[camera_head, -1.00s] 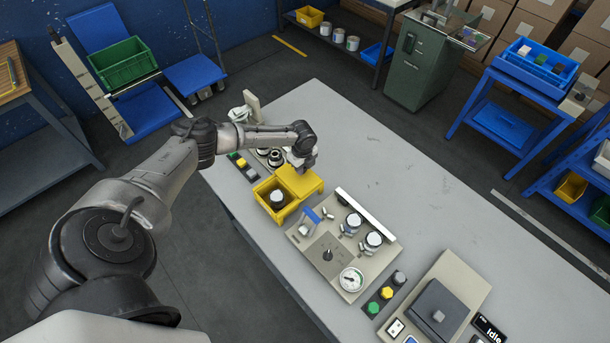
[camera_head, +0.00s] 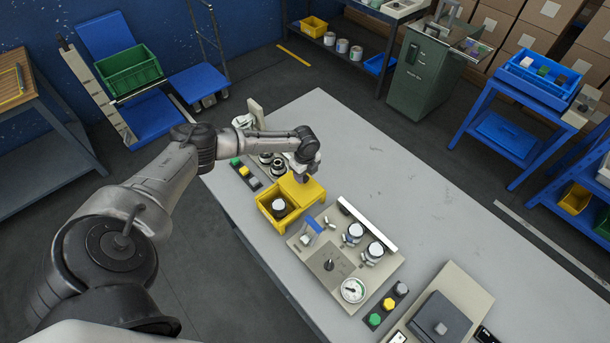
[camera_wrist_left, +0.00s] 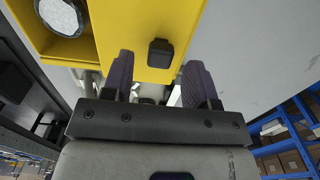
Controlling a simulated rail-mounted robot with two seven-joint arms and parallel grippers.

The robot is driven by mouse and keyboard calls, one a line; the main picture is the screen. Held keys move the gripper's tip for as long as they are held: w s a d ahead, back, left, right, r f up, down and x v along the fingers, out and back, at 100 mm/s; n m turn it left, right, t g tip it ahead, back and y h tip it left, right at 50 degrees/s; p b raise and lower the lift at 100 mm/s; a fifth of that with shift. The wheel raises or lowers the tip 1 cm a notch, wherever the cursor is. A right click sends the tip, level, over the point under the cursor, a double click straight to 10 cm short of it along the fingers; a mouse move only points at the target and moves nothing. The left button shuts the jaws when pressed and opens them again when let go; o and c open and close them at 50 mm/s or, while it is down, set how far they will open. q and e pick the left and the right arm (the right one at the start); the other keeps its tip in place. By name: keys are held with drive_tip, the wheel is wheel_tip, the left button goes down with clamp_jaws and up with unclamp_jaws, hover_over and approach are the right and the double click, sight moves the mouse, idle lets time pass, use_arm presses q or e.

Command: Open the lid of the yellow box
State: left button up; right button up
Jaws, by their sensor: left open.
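The yellow box (camera_head: 275,214) sits on the grey table, left of the beige control panel. Its left part is open on top and holds a round white-topped object (camera_head: 278,204). A flat yellow lid (camera_head: 306,191) covers its right part. In the left wrist view the lid (camera_wrist_left: 120,25) carries a small dark knob (camera_wrist_left: 160,53). My left gripper (camera_head: 304,175) is over the lid's far edge; in the left wrist view its two dark fingers (camera_wrist_left: 157,75) are apart, with the knob just beyond and between their tips. Contact with the knob cannot be told. My right gripper is out of view.
The control panel (camera_head: 325,262) with gauge and knobs stands close to the box. A row of coloured buttons (camera_head: 246,172) and dark round fittings (camera_head: 272,160) lie on its other side. The table (camera_head: 400,170) is clear at the right and back.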

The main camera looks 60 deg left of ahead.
sight(305, 177)
use_arm(q)
wheel_tip(305, 177, up, 12)
idle(0.5)
drive_tip(key=shift+r, duration=0.1)
idle(0.5)
